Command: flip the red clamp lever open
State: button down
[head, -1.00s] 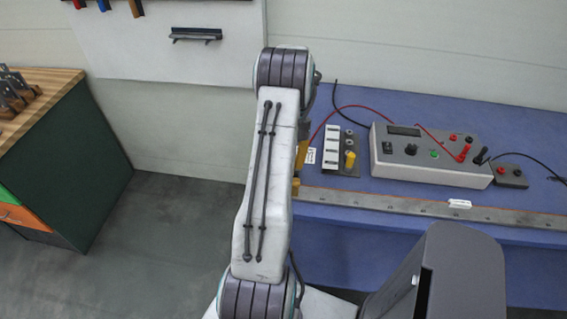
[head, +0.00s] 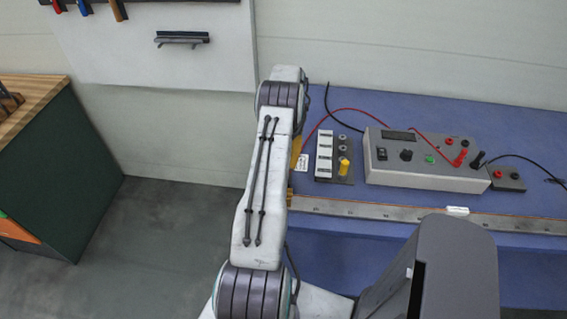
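I cannot make out a red clamp lever in the head view. A long grey metal bar (head: 400,211) with an orange-brown strand along it runs across the front of the blue bench (head: 350,241). What lies behind the arm is hidden. My gripper is not in view; only my arm links show, rising in front of the bench's left end.
A grey instrument box (head: 420,178) with red and black plugs and leads stands on the bench. Left of it is a small block with white tabs (head: 324,155) and a yellow knob (head: 344,167). A dark green cabinet (head: 65,170) stands at left, with open floor (head: 160,240) between.

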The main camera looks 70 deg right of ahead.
jog(key=shift+f, duration=0.2)
jog(key=c, duration=1.2)
grip_release()
jog(key=shift+s+d, duration=0.1)
jog(key=shift+d, duration=0.05)
jog(key=shift+o, duration=0.6)
jog(key=shift+r, duration=0.1)
jog(key=shift+r, duration=0.1)
